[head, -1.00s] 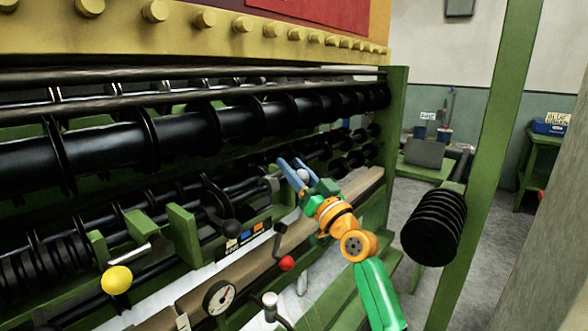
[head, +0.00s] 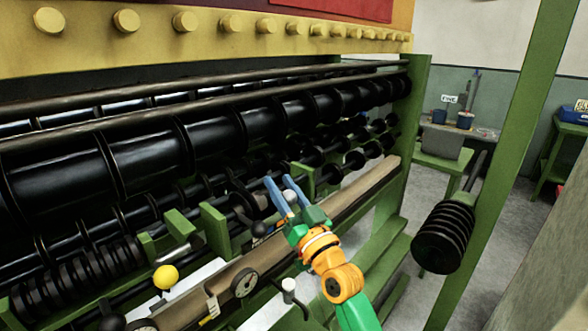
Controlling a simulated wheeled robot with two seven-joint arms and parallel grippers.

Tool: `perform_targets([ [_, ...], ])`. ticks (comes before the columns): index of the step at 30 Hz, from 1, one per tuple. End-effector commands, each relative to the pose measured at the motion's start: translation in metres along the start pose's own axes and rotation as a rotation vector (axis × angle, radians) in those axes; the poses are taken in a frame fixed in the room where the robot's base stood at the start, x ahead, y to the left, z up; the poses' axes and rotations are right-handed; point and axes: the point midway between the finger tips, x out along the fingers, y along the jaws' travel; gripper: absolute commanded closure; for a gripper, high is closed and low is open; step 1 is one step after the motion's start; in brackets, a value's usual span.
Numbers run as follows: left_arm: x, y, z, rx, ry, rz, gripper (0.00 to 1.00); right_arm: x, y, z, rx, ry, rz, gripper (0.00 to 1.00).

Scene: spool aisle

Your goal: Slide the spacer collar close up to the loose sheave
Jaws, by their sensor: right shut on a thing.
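My right gripper (head: 278,181), with blue fingers, reaches in over the machine's front rail. It is shut on the grey spacer collar (head: 262,201), which shows just left of the fingers on a dark shaft; the fingers hide part of it. The loose sheave looks to be the dark disc (head: 240,205) just left of the collar. A small gap seems to separate them, but the dark parts make this hard to judge. My left gripper is not in view.
Green brackets (head: 213,228), a yellow ball knob (head: 165,277) and a black ball knob (head: 259,229) stand near the shaft. A dial gauge (head: 244,283) sits on the front rail (head: 345,199). Black discs (head: 443,238) hang at a green post on the right.

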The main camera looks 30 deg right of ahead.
Motion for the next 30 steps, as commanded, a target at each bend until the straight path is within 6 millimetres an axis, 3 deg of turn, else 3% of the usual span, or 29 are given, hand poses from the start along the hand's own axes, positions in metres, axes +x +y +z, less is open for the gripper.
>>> perform_targets([
  [8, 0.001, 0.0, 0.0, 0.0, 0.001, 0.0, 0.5, -0.001, -0.001, 0.002, 0.0, 0.0, 0.0, 1.0],
  [9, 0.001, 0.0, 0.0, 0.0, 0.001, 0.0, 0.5, -0.001, -0.001, 0.002, 0.0, 0.0, 0.0, 0.47],
  [11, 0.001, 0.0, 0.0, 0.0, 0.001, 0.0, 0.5, -0.001, -0.001, 0.001, 0.0, 0.0, 0.0, 0.31],
  [20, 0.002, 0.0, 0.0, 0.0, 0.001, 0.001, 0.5, -0.002, 0.0, 0.002, 0.0, 0.0, 0.0, 0.29],
  [30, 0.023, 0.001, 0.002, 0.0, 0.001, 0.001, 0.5, -0.064, 0.001, 0.005, -0.001, -0.002, 0.0, 0.29],
])
